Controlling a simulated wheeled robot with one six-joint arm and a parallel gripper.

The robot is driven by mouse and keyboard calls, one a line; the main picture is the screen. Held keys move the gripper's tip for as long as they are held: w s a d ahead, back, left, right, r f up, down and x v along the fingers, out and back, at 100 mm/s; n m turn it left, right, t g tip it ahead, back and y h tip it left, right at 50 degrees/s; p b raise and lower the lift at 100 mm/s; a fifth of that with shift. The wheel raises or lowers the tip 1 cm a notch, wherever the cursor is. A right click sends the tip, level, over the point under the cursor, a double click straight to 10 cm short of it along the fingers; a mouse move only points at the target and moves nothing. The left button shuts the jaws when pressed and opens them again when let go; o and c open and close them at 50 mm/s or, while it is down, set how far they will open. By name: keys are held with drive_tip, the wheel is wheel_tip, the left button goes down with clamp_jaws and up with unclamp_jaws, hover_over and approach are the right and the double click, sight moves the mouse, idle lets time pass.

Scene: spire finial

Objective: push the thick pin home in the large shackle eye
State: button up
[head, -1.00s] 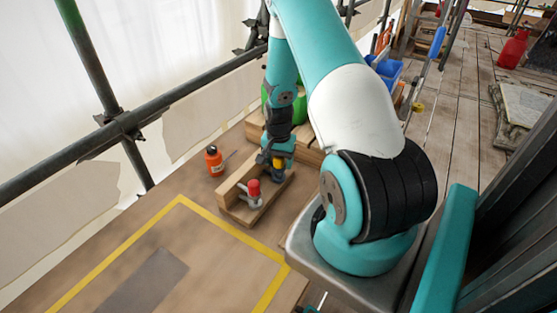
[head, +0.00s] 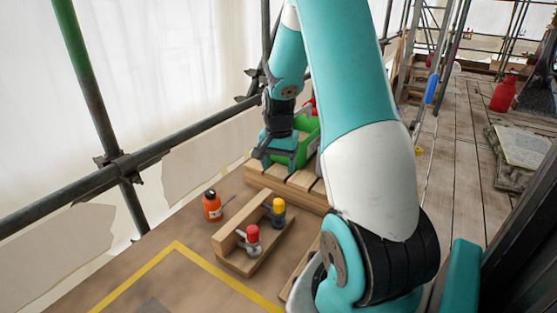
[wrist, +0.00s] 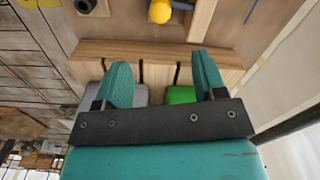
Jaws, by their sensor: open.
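A wooden holder (head: 248,262) on the boards carries two grey shackles with capped pins. The red-capped pin (head: 252,234) stands at the near end over its shackle (head: 248,248). The yellow-capped pin (head: 278,206) stands at the far end over its shackle (head: 277,220); its cap also shows at the top of the wrist view (wrist: 160,11). I cannot tell which pin is thicker, or how deep either sits. My gripper (head: 276,157) is open and empty, raised beyond the holder and apart from both pins. Its two teal fingers (wrist: 163,82) are spread in the wrist view.
A slatted wooden pallet (head: 290,180) lies behind the holder, with a green box (head: 309,138) near my gripper. An orange bottle (head: 212,206) stands left of the holder. Yellow tape (head: 178,245) marks clear boards in front. A scaffold rail (head: 60,180) runs along the left.

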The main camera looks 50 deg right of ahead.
drive_tip(key=shift+r, duration=1.15)
drive_tip(key=a+r+n+y, duration=0.1)
drive_tip(key=a+r+n, duration=0.25)
drive_tip(key=a, duration=0.45)
drive_tip(key=s+a+r+n+t, duration=0.1)
drive_tip(key=a+r+n, duration=0.25)
drive_tip(key=a, duration=0.45)
drive_tip(key=a+r+n+y, duration=0.15)
drive_tip(key=a+n, duration=0.25)
drive_tip(key=a, duration=0.5)
drive_tip(key=s+a+r+n+g+y, duration=0.1)
drive_tip(key=s+a+r+n, duration=0.3)
drive_tip(key=s+a+n, duration=0.6)
drive_tip(key=s+a, duration=0.3)
drive_tip(key=s, duration=0.1)
drive_tip(key=shift+a+y, duration=0.25)
drive_tip(key=shift+y, duration=0.1)
drive_tip(key=shift+r, duration=0.1)
